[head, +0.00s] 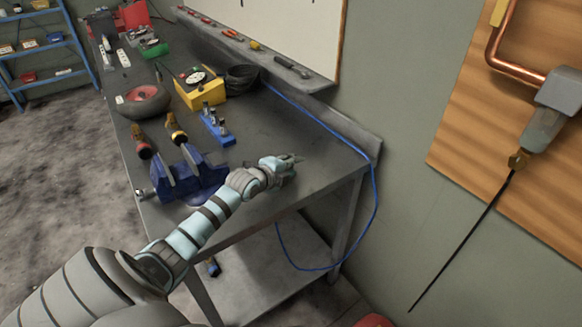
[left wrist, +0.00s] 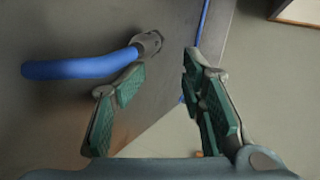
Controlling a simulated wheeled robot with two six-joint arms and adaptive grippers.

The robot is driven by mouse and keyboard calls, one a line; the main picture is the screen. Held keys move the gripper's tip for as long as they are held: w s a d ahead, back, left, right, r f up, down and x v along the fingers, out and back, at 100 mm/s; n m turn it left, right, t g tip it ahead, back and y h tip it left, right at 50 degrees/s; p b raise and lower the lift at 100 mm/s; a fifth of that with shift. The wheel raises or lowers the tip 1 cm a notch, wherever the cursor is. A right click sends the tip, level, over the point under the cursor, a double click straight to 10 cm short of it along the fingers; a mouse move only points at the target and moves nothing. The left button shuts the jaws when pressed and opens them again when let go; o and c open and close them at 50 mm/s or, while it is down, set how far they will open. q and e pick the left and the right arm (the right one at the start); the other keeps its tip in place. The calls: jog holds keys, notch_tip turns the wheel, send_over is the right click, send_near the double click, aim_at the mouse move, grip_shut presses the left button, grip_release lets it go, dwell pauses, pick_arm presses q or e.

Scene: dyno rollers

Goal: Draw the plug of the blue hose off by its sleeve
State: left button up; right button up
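My left gripper (head: 285,165) reaches over the right front corner of the bench; in the left wrist view (left wrist: 164,65) its green-padded fingers are apart, with nothing between the pads. In that view a blue hose (left wrist: 75,68) comes in from the left and ends in a grey metal fitting (left wrist: 148,42), just beyond the left fingertip. I cannot tell whether the finger touches it, nor make out the sleeve. In the head view this end is not clearly seen. A long blue hose (head: 374,195) hangs over the bench's right end and loops below.
On the bench (head: 290,115) stand a blue vise (head: 190,178), a blue block with metal fittings (head: 216,128), a yellow box (head: 203,92) and a dark coil (head: 242,78). A wall with a wooden panel (head: 460,150) lies to the right. The bench's right surface is mostly clear.

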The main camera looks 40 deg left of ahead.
pick_arm(q)
jog(key=v, duration=1.2)
jog(key=shift+w, duration=0.1)
